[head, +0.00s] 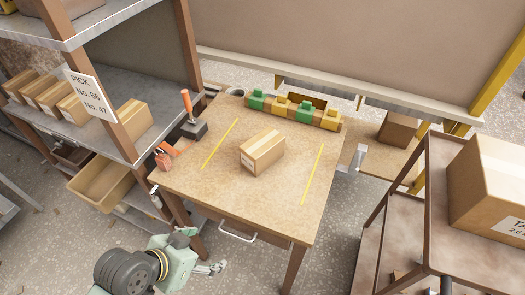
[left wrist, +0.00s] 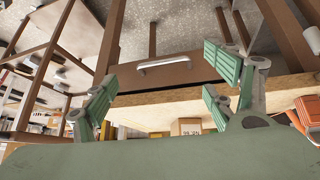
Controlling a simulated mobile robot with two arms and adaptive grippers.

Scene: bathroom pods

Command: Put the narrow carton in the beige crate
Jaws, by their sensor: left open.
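A brown carton (head: 262,153) with a pale tape stripe lies in the middle of the wooden worktable; it is the only carton on the bare tabletop. In the left wrist view a carton with a white label (left wrist: 187,127) shows past the table edge. A beige crate (head: 88,198), open at the top, sits on the lower part of the left shelf; its visible inside looks empty. My left gripper (head: 203,251) is open and empty, low in front of the table and apart from the carton. Its green fingers show in the left wrist view (left wrist: 160,100). My right gripper is not seen.
Several cartons (head: 45,95) stand on the left shelf behind a pick sign (head: 90,95). An orange-handled tool (head: 190,115) and orange item (head: 168,157) are at the table's left. Green and yellow blocks (head: 295,111) line its back. A cart (head: 450,245) stands right.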

